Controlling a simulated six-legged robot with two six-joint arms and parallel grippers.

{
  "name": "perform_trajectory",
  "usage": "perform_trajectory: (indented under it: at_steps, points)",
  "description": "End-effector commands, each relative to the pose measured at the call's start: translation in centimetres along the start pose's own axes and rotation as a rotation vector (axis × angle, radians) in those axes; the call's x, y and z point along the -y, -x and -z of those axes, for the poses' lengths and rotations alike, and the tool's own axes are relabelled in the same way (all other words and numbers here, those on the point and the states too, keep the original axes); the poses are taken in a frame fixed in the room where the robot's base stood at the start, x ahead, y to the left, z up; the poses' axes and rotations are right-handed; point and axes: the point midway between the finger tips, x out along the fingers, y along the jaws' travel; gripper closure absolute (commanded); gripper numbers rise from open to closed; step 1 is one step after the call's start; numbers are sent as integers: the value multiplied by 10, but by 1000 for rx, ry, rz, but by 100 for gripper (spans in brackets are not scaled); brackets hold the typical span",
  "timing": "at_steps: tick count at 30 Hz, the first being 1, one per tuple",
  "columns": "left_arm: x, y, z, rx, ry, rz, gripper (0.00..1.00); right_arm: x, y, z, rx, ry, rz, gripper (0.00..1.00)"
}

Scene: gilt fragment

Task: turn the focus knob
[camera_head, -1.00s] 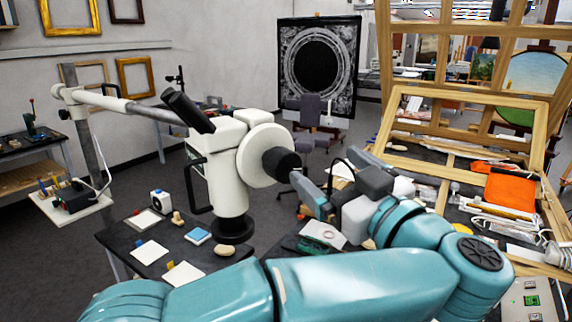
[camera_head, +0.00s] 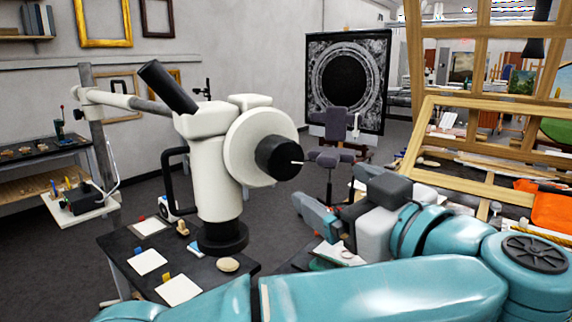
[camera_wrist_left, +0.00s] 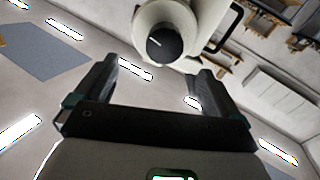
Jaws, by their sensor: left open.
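The focus knob (camera_head: 278,158) is a black cylinder on a round white housing (camera_head: 244,148) at the side of the white microscope (camera_head: 213,175). A thin white line shows on it, pointing right in the head view. My left gripper (camera_head: 328,187) is open and empty, to the right of the knob and a little below it, with a gap between. In the left wrist view the knob (camera_wrist_left: 165,45) lies ahead of and beyond the open fingers (camera_wrist_left: 152,76), roughly centred between them. My right gripper is in neither view.
The microscope's black base stands over a dark table (camera_head: 128,270) with white cards (camera_head: 147,261) and small items. Wooden frames (camera_head: 470,170) and an orange cloth (camera_head: 548,205) are at the right. A black handle (camera_head: 168,180) sticks out on the microscope's left.

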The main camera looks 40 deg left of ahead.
Motion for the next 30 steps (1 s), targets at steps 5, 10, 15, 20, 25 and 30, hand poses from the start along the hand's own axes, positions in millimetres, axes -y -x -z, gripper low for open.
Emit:
perform_trajectory:
  at_steps: [5, 10, 15, 20, 25, 30]
  points:
    - [5, -40, 4, 1, 2, 7, 3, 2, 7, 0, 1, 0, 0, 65]
    - [5, -81, 4, -1, 1, 6, 3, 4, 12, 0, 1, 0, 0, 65]
    - [4, -118, 4, 0, 2, 6, 3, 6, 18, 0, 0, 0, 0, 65]
    - [3, -140, 3, -1, 2, 3, 3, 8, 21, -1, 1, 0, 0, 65]
    - [2, -149, 2, -1, 1, 1, 3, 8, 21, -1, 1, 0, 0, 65]
    - [1, -150, 1, -1, 2, 1, 3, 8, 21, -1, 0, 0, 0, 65]
